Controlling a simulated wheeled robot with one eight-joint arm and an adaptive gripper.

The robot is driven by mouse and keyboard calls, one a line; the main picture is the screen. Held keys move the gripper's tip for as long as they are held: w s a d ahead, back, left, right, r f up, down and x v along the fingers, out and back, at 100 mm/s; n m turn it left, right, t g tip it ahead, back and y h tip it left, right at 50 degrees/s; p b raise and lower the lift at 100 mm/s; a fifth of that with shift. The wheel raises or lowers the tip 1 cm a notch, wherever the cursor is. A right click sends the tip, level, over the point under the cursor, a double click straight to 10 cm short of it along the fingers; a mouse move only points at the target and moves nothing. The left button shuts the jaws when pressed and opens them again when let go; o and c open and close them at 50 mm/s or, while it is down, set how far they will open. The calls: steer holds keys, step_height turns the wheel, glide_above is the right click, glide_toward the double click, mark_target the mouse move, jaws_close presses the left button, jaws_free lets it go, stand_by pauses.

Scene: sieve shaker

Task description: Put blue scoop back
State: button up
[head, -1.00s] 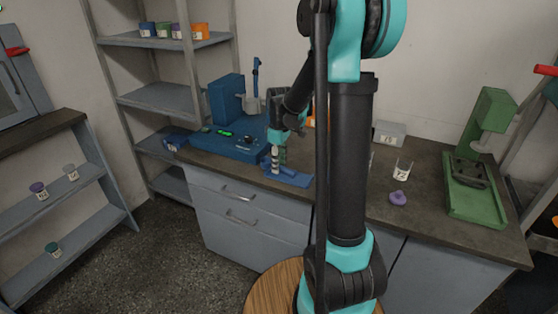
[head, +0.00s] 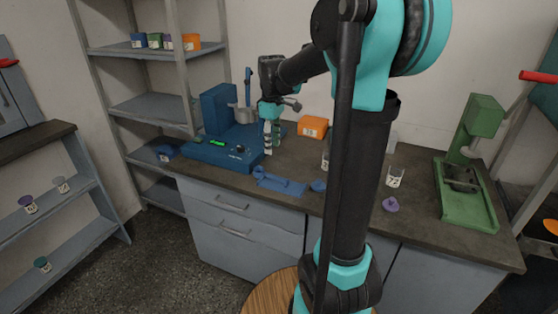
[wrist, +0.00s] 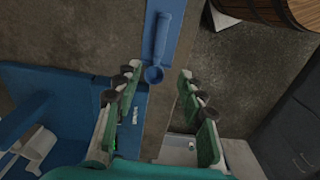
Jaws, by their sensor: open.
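The blue scoop (head: 284,181) lies on a flat blue holder (head: 293,189) near the front edge of the counter. In the wrist view the scoop (wrist: 163,35) shows its handle along the holder (wrist: 176,12) and its round cup towards my gripper (wrist: 158,72). My gripper (head: 268,150) is open and empty, raised above the counter behind the holder. In the wrist view the cup end appears between the fingertips, but the gripper looks apart from it in the head view.
The blue sieve machine (head: 215,150) stands left of my gripper. An orange box (head: 313,127) is behind, and a round blue piece (head: 318,185) lies right of the holder. A purple lid (head: 390,204) and a green press (head: 470,205) are further right. My arm hides part of the counter.

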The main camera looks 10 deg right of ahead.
steer(key=s+d+f+m+t, duration=0.1)
steer(key=s+f+m, duration=0.4)
steer(key=s, duration=0.5)
steer(key=s+d+f+m+t, duration=0.2)
steer(key=s+f+m, duration=0.3)
steer(key=s+f, duration=0.5)
steer(key=shift+s+d+f+t, duration=0.15)
steer(key=shift+s+d+t, duration=0.05)
steer(key=shift+s+t, duration=0.35)
